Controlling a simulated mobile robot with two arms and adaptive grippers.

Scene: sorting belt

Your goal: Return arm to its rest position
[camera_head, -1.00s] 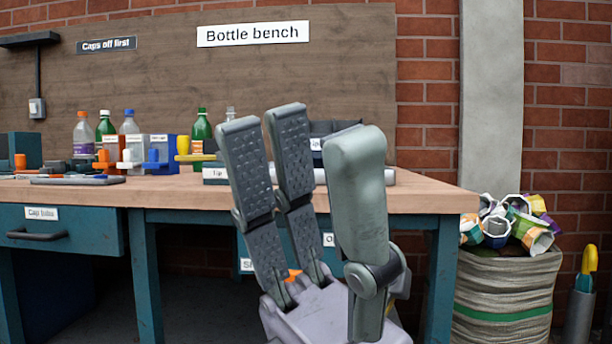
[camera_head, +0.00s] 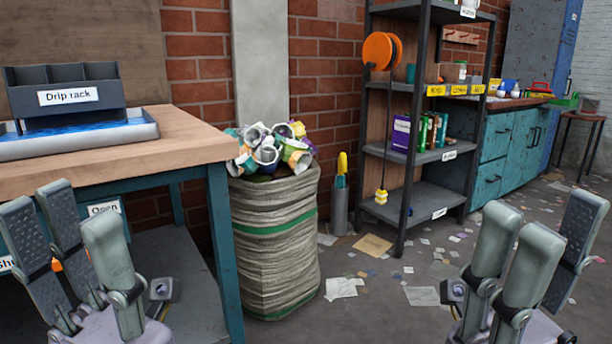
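My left gripper (camera_head: 72,222) is at the lower left, its grey fingers pointing up in front of the wooden bench (camera_head: 180,138). Its fingers stand apart with nothing between them. My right gripper (camera_head: 552,222) is at the lower right, above the open floor. Its fingers are also spread and empty. Both wrists run off the bottom edge of the view, so most of each arm is hidden.
A drip rack (camera_head: 92,103) stands in a tray (camera_head: 138,133) on the bench. A striped sack (camera_head: 272,262) full of used containers stands beside the bench. A dark shelf unit (camera_head: 428,190) and teal cabinets (camera_head: 508,150) are further back. The middle floor has scattered paper scraps.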

